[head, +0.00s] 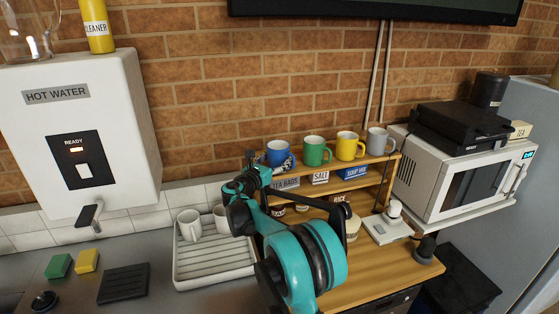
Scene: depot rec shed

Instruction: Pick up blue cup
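The blue cup (279,151) stands on the top shelf of a wooden rack (372,173), at the left end of a row of cups. My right gripper (257,168) is at the cup's left front side, with dark finger parts close against it. I cannot tell whether the fingers touch the cup or how far apart they are. The gripper and wrist hide part of the cup's lower left and the shelf below. My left gripper is not in view.
Green (317,151), yellow (349,146) and grey (379,141) cups stand right of the blue one. Labelled boxes and jars sit below. A microwave (470,178) is at right, a hot water unit (78,135) at left. A dish rack (213,262) holds pale mugs.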

